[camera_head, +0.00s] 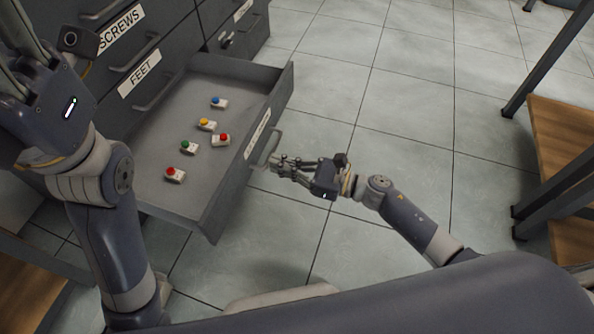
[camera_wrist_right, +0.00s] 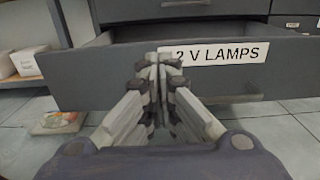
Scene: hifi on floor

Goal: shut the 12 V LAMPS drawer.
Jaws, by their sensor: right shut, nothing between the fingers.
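The 12 V LAMPS drawer (camera_head: 227,185) is pulled far out of the grey cabinet, with several small lamps with coloured caps lying in it. Its front bears a label reading "2 V LAMPS" (camera_wrist_right: 226,51) in the right wrist view, the start hidden by my fingers. A grey bar handle (camera_head: 268,150) sits on the front. My right gripper (camera_head: 274,164) is shut and empty at the drawer front, close to the handle; whether it touches is unclear. The right wrist view shows its fingers together (camera_wrist_right: 158,62) before the front. My left arm crosses the left side; its fingertips are not clearly shown.
Closed drawers labelled SCREWS (camera_head: 121,28) and FEET (camera_head: 139,73) are above and beside the open one. A table with a wooden lower shelf (camera_head: 562,135) stands at the right. Tiled floor (camera_head: 400,120) is clear between. A shelf with small boxes (camera_wrist_right: 28,60) shows in the right wrist view.

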